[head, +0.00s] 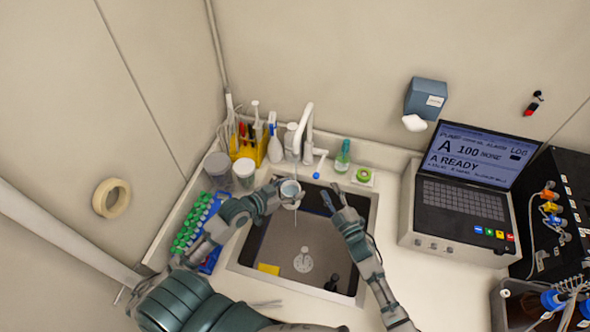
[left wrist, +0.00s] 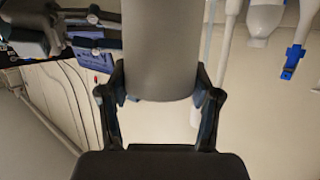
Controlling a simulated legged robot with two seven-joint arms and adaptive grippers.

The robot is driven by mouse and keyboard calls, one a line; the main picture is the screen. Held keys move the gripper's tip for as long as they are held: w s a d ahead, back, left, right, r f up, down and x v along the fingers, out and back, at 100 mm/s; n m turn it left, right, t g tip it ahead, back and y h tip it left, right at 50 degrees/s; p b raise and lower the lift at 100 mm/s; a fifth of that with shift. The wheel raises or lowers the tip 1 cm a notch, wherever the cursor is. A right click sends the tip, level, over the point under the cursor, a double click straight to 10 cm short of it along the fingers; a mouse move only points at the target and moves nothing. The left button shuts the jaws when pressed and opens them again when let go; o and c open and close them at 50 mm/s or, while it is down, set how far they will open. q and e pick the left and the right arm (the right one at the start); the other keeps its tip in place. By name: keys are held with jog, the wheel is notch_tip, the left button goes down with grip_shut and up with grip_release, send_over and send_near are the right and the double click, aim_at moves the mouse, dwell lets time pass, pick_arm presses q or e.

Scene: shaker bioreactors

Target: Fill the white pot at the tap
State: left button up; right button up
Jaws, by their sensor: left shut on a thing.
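The white pot (head: 290,189) is a small open cup above the back part of the sink, just in front of the white tap (head: 306,125). My left gripper (head: 279,192) is shut on it from the left. In the left wrist view the pot's grey wall (left wrist: 160,50) stands between both fingers (left wrist: 160,100). A thin pale line shows below the pot; I cannot tell if it is water. The pot's inside looks pale, and its fill level is unclear. My right gripper (head: 333,198) is over the sink's right side, fingers apart and empty.
The sink (head: 262,242) has a yellow sponge (head: 268,269) inside. A green-capped bottle (head: 343,156) stands back right. A console (head: 455,200) fills the right counter.

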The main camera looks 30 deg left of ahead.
pick_arm(q)
jog(key=shift+s+d+r, duration=0.15)
jog(key=shift+s+d, duration=0.05)
jog(key=shift+s, duration=0.25)
jog(key=shift+s+d+r, duration=0.15)
jog(key=shift+s+d, duration=0.15)
jog(key=shift+s, duration=0.45)
jog(key=shift+s+d+r, duration=0.1)
jog(key=shift+s+d, duration=0.2)
jog(key=shift+s, duration=0.4)
